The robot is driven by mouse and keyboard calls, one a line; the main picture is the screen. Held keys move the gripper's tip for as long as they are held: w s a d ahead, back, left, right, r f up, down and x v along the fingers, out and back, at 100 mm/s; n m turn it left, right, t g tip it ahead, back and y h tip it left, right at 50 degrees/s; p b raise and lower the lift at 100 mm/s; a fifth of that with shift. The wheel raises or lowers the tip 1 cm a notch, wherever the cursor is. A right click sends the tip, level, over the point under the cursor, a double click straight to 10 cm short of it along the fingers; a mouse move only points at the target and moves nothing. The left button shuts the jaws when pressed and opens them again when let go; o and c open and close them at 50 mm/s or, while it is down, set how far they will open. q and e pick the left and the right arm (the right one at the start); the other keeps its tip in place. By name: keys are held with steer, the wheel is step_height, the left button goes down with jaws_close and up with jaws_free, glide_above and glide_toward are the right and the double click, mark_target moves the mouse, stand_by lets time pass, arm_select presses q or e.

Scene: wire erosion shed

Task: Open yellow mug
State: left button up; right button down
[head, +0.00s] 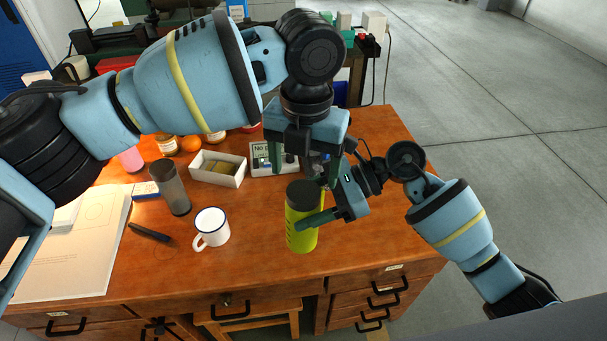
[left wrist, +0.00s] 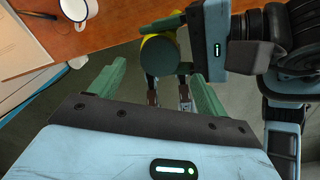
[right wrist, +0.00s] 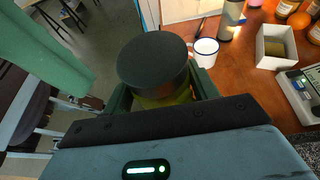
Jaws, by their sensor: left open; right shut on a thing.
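The yellow mug (head: 301,238) is a tall yellow-green cup with a dark lid (right wrist: 153,58), upright near the desk's front edge. The lid sits on top of it. My right gripper (head: 318,218) is shut around the mug's body from the right; one green finger crosses its front. My left gripper (head: 318,168) is above the mug, pointing down, open and empty. In the left wrist view the lid (left wrist: 159,57) shows between and beyond the open fingers (left wrist: 158,75).
A white enamel mug (head: 212,229) stands left of the yellow mug, with a grey tumbler (head: 172,188) and black marker (head: 150,233) beyond. A white box (head: 217,177) and a scale (head: 266,158) are behind. The desk (head: 368,240) is bare to the right.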

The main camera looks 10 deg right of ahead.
mark_target(304, 191)
arm_select(q)
steer(key=shift+r, duration=0.15)
steer(key=c, duration=0.3)
step_height(304, 191, up, 3)
steer(key=shift+f+n, duration=0.1)
steer(key=shift+n, duration=0.5)
steer(key=shift+a+f, duration=0.1)
steer(key=shift+f, duration=4)
steer(key=shift+c, duration=0.2)
steer(key=c, duration=0.7)
steer(key=o, duration=1)
steer(key=shift+o, duration=0.2)
